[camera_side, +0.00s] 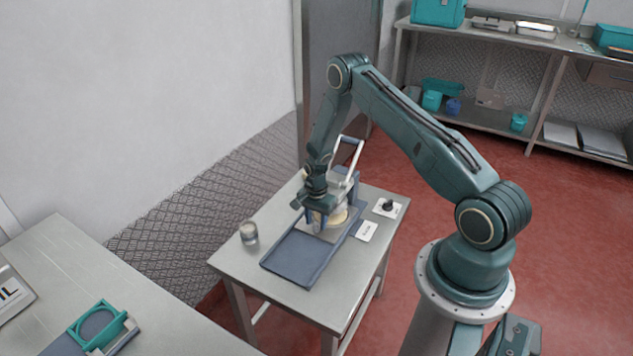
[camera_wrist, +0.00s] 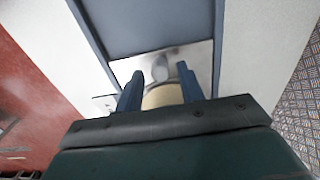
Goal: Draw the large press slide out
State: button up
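The large press (camera_side: 347,160), with a pale lever handle, stands on the small metal table. Its slide, a light metal plate (camera_wrist: 128,68), sits at the inner end of a blue-grey track (camera_side: 296,257). The track also shows in the wrist view (camera_wrist: 150,25). A cream round piece (camera_wrist: 162,97) lies at the plate, partly hidden by my gripper. A small grey knob (camera_wrist: 186,74) stands up from the plate. My gripper (camera_wrist: 160,82) points down over the plate, its two blue fingers apart. The knob appears between or just beyond the fingertips; contact cannot be told.
A grey jar (camera_side: 249,232) stands left of the track. A black knob on a white plate (camera_side: 389,207) and a label card (camera_side: 366,231) lie to the right. A teal small press (camera_side: 100,325) is on the near left table. The track's front part is empty.

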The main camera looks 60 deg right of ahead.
jog(key=shift+f, duration=1)
jog(key=shift+f, duration=0.15)
jog(key=c, duration=0.7)
